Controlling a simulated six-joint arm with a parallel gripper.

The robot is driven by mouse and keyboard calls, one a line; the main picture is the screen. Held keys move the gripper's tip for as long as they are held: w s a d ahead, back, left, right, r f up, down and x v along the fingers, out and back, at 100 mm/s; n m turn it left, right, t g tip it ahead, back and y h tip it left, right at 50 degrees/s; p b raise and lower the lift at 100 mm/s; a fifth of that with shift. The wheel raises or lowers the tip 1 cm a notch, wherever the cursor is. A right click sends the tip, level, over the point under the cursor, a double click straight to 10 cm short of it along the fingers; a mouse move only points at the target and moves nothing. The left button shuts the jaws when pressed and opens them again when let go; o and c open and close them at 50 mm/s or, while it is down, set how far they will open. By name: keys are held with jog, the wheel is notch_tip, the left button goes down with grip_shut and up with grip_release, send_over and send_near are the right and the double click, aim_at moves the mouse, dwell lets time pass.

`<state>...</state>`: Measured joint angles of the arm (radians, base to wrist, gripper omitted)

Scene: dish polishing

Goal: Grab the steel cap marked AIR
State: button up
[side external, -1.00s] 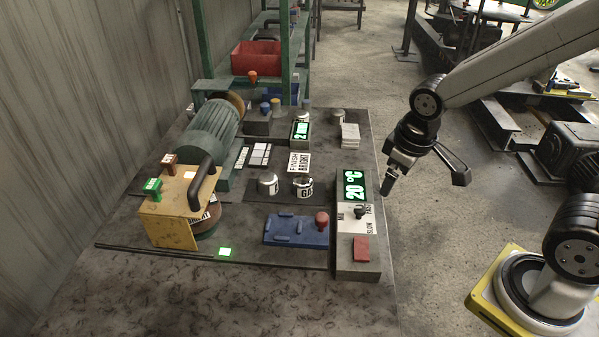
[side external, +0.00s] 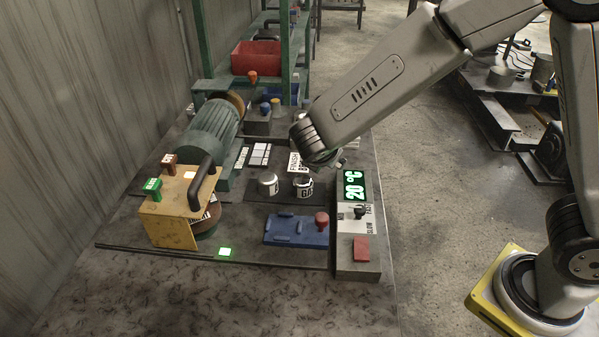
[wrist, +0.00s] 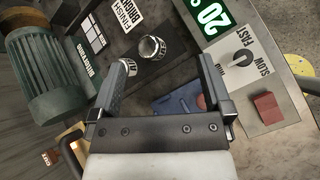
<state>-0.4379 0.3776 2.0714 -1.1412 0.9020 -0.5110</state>
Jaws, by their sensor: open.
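Two short steel caps with white label bands stand on a dark mat. The right one in the side view (side external: 303,186) reads GAS; it also shows in the wrist view (wrist: 152,48). The left one (side external: 268,184) has a label I cannot fully read there; in the wrist view this cap (wrist: 131,67) shows letters that look like the start of AIR. My left finger partly hides it in that view. My gripper (wrist: 162,63) is open and empty, with its fingers apart above the bench. In the side view my arm hides most of it.
A green motor (side external: 213,130) and a yellow stand with a black handle (side external: 180,213) are left of the caps. A blue tray with a red knob (side external: 297,230) lies in front. The 20 °C control box (side external: 355,187) stands to the right.

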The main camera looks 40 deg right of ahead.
jog(key=w+a+n+t, duration=0.6)
jog(key=a+n, duration=0.2)
jog(key=a, duration=0.2)
send_near(268, 184)
jog(key=shift+n, duration=0.3)
jog(key=shift+w+d, duration=0.1)
jog(key=shift+w, duration=0.05)
jog(key=shift+x, duration=3.25)
jog(key=shift+f, duration=0.15)
jog(key=shift+x, duration=2.6)
